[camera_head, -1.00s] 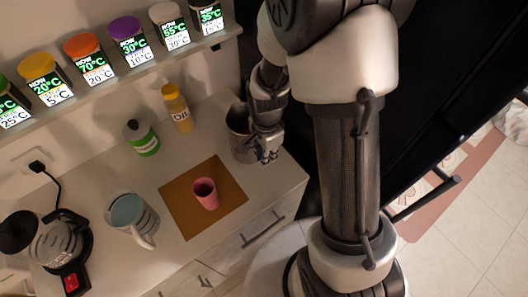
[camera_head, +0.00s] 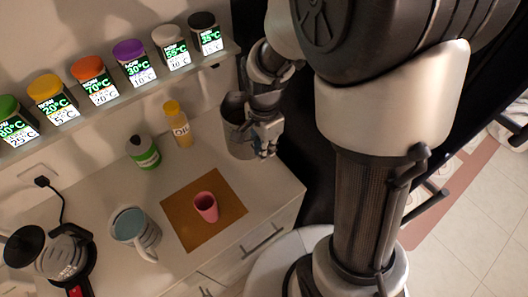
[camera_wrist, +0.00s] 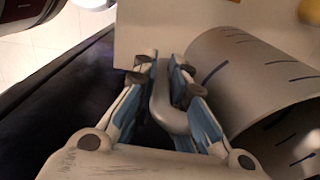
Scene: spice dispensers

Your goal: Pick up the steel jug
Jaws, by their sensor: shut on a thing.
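The steel jug (camera_head: 234,128) is a grey metal cylinder at the right end of the white counter in the head view. My gripper (camera_head: 266,147) is at its right side, shut on its handle. In the wrist view the jug's body (camera_wrist: 250,75), with dark marks, fills the right side. Its curved handle (camera_wrist: 165,105) runs between the fingers of my gripper (camera_wrist: 160,75). The jug appears raised a little above the counter. Its underside is hidden.
A pink cup (camera_head: 205,206) stands on a brown mat (camera_head: 182,217). An oil bottle (camera_head: 179,130), a green-white bottle (camera_head: 145,155), a blue-grey mug (camera_head: 140,232) and a kettle (camera_head: 60,257) share the counter. A shelf of spice dispensers (camera_head: 135,62) runs above.

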